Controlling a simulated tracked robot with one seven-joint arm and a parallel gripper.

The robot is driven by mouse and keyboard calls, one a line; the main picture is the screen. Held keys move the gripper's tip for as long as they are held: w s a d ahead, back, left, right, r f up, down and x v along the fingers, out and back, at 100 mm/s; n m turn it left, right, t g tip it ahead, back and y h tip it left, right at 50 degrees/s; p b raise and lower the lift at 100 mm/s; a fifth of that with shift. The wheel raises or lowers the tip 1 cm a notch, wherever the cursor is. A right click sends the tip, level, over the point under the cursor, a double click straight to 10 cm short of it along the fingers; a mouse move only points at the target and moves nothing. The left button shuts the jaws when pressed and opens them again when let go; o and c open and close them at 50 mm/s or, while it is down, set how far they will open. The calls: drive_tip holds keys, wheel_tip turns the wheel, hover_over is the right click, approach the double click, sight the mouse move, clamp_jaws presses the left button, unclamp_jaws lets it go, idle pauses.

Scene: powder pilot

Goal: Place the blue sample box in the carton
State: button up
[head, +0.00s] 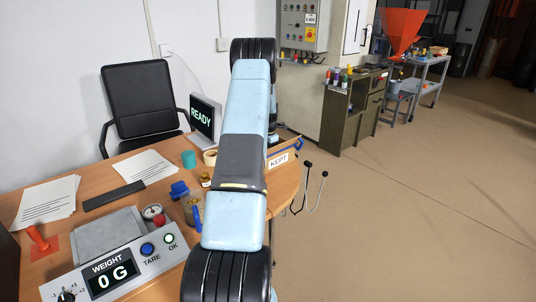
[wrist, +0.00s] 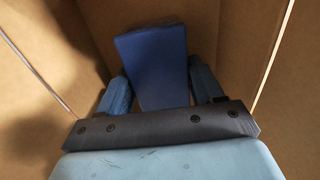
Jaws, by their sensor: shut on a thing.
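The blue sample box (wrist: 153,55) is between the two fingers of my gripper (wrist: 162,84) in the wrist view. My gripper is shut on it. Brown cardboard walls of the carton (wrist: 236,38) surround the box and the fingers. I cannot tell whether the box touches the carton's bottom. In the head view the carton, labelled KEPT (head: 283,153), stands at the table's far right end, partly hidden behind my arm. The gripper and the box are hidden in the head view.
The table (head: 128,196) holds a weighing scale (head: 110,268) reading 0 G, papers (head: 47,200), a READY screen (head: 202,117), a tape roll (head: 210,157) and small jars near my arm. A black chair (head: 143,100) stands behind. Floor to the right is clear.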

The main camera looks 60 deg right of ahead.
drive_tip(key=shift+f, duration=0.1)
drive_tip(key=o, duration=1.2)
